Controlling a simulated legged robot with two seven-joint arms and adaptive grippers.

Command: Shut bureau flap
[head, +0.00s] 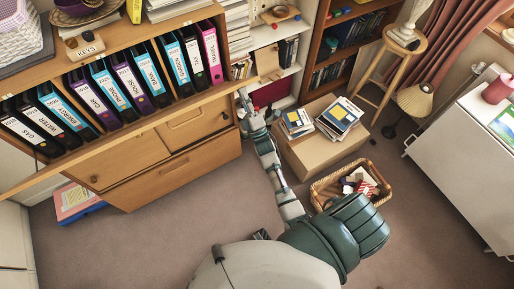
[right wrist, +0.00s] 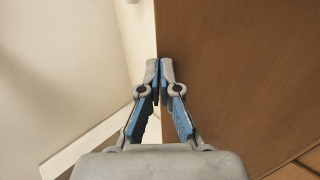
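The wooden bureau (head: 165,180) stands at the left in the head view. Its flap (head: 130,133) shows as a long, thin wooden strip, almost edge-on, in front of a row of ring binders; its exact angle is hard to tell. My right gripper (head: 243,97) is at the flap's right end. In the right wrist view, a wooden panel (right wrist: 235,75) fills the right side. The right gripper (right wrist: 160,68) has its fingertips together at the panel's left edge, with nothing visible between them. Whether they touch the panel is unclear. My left gripper is not in view.
Labelled binders (head: 120,90) fill the bureau's shelf. A cardboard box (head: 310,150) with books stands right of my right arm, near a wicker basket (head: 350,185). Bookshelves stand behind. Carpet (head: 190,220) is clear in front of the bureau.

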